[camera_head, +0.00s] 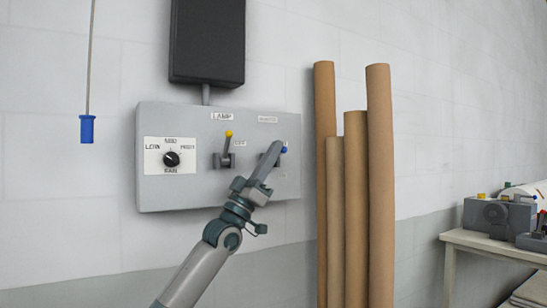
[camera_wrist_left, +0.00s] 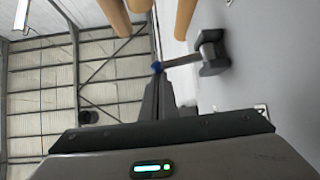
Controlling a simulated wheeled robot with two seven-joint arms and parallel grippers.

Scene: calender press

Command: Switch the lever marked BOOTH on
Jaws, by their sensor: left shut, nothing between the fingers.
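A grey control panel (camera_head: 200,192) on the wall carries two levers. The left one, under the LAMP label (camera_head: 222,116), has a yellow knob (camera_head: 229,133) and points upward. The right one has a blue knob (camera_head: 284,150); the label above it (camera_head: 268,120) is too small to read surely. My left gripper (camera_head: 276,148) is shut and empty, in front of this lever and hiding most of it. In the left wrist view, the tips of the shut fingers (camera_wrist_left: 160,82) are at or just beside the blue knob (camera_wrist_left: 156,67); contact is unclear. The lever's dark base (camera_wrist_left: 210,54) shows there. My right gripper is out of view.
A dial (camera_head: 171,159) is on the panel's left. A dark box (camera_head: 207,42) is mounted above. A blue pendant (camera_head: 87,129) hangs at left. Several tall brown rolls (camera_head: 380,180) stand close right of the panel. A table (camera_head: 490,243) with equipment is far right.

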